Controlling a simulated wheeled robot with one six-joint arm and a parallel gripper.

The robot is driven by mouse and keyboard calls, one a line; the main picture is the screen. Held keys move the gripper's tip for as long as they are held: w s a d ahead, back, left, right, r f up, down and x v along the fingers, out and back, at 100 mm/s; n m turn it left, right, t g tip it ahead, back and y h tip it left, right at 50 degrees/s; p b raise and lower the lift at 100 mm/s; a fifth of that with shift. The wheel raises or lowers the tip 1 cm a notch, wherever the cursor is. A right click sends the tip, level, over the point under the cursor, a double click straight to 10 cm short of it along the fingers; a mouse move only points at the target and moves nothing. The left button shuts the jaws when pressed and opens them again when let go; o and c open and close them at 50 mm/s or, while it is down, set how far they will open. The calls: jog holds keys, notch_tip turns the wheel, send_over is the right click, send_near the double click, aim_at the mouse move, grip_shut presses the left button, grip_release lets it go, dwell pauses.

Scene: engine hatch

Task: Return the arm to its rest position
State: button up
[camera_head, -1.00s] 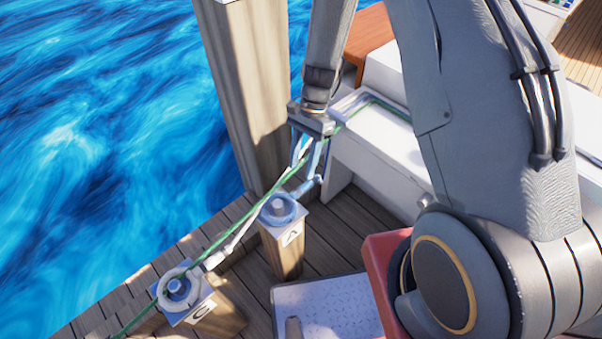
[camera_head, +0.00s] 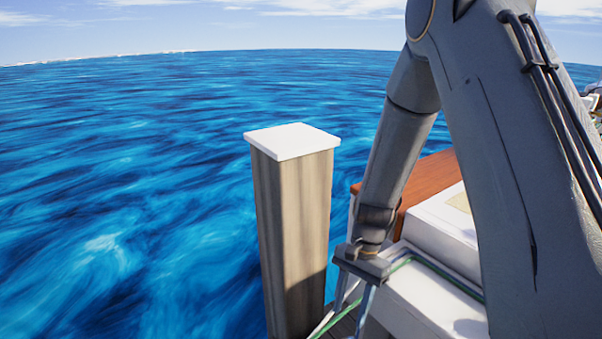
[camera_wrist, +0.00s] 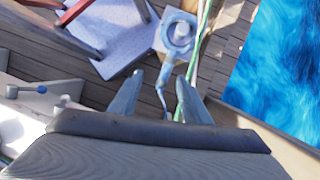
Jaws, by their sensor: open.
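My arm comes down from the upper right of the head view, with my gripper (camera_head: 353,308) pointing down beside the tall wooden post. The gripper's fingertips are cut off by the bottom edge there. In the wrist view my gripper (camera_wrist: 160,80) has its two blue-grey fingers spread apart. A blue ring (camera_wrist: 178,38) lies beyond the fingertips, on a pale post top. A blue tail runs from the ring towards the gap between the fingers. I cannot tell whether it touches them. No object is visibly clamped.
A tall wooden post (camera_head: 293,230) with a white cap stands left of my gripper. A white boat hull part (camera_head: 425,300) with a green line (camera_head: 440,268) lies to the right. Planked deck (camera_wrist: 105,92) lies below. Open water (camera_head: 130,180) fills the left.

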jog(key=s+d+r+n+t+h, duration=0.1)
jog(key=s+d+r+n+t, duration=0.1)
jog(key=r, duration=0.5)
jog(key=s+d+r+n+t+h, duration=0.1)
jog(key=s+d+r+n+t, duration=0.1)
jog(key=s+d+r+n, duration=0.3)
notch_tip(320, 180, up, 2)
jog(key=shift+s+r+n, duration=0.2)
jog(key=shift+s+n, duration=0.8)
jog(key=shift+s, duration=0.2)
jog(key=shift+d, duration=0.1)
